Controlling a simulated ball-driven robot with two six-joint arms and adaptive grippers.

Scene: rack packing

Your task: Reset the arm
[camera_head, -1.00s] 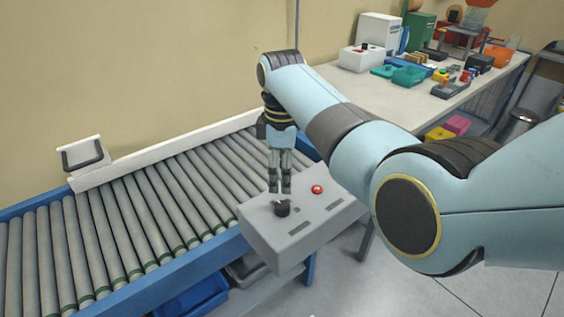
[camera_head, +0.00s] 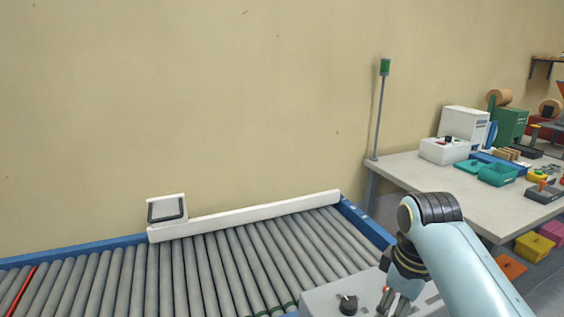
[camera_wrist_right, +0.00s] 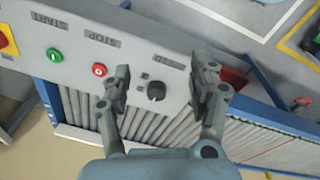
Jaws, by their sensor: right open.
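My right arm comes in from the lower right in the head view. Its gripper (camera_head: 396,299) points down beside the grey control box (camera_head: 325,298) at the bottom edge, in front of the conveyor. In the right wrist view the two fingers of this gripper (camera_wrist_right: 163,92) are open and spread apart. Between them a dark round knob (camera_wrist_right: 156,91) shows on the box face, with nothing held. A green START button (camera_wrist_right: 54,55) and a red STOP button (camera_wrist_right: 99,71) lie left of the fingers. My left gripper is not in view.
The roller conveyor (camera_head: 215,262) runs along the wall with a white side rail (camera_head: 250,216). A worktable (camera_head: 420,178) with teal trays (camera_head: 497,174) and boxes stands at right. A pole with a green lamp (camera_head: 384,67) rises by its corner. Yellow and magenta bins sit below.

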